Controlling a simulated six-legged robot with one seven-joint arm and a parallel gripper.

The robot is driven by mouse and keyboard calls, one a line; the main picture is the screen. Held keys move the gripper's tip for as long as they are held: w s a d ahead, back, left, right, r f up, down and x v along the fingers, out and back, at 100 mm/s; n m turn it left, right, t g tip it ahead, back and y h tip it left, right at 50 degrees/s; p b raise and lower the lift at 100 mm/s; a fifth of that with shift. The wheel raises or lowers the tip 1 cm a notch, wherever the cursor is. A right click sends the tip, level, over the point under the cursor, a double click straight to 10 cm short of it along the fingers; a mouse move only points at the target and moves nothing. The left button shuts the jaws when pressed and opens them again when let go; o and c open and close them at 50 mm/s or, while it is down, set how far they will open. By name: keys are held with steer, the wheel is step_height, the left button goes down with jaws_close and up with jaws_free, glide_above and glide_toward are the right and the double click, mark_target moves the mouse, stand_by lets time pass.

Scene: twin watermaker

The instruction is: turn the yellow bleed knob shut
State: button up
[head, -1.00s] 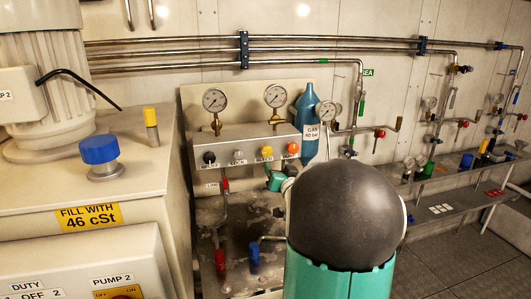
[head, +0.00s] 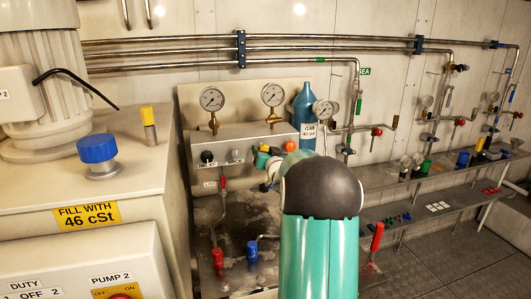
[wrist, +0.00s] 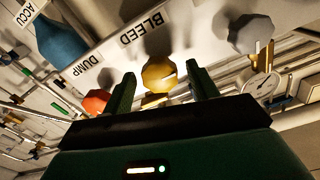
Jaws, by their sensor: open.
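The yellow bleed knob (wrist: 159,75) is faceted and sits below the printed word BLEED in the wrist view. My gripper (wrist: 160,80) is open, with one dark green finger on each side of the knob in that view. Small gaps show between the fingers and the knob, and I see no contact. In the head view my gripper (head: 262,161) is at the front of the valve panel, and a bit of the yellow knob (head: 264,148) shows above it. My own arm hides part of the panel there.
The orange-red DUMP knob (wrist: 96,101) and a grey knob (wrist: 250,34) flank the bleed knob. A black knob (head: 207,157) is further left. Gauges (head: 273,95) stand above the panel, and a blue bottle (head: 304,108) is behind it. A red-handled lever (head: 377,236) is at right.

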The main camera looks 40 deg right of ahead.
steer(key=c, duration=1)
steer(key=shift+m, duration=0.3)
steer(key=shift+d+m, duration=0.1)
steer(key=shift+m, duration=8.6)
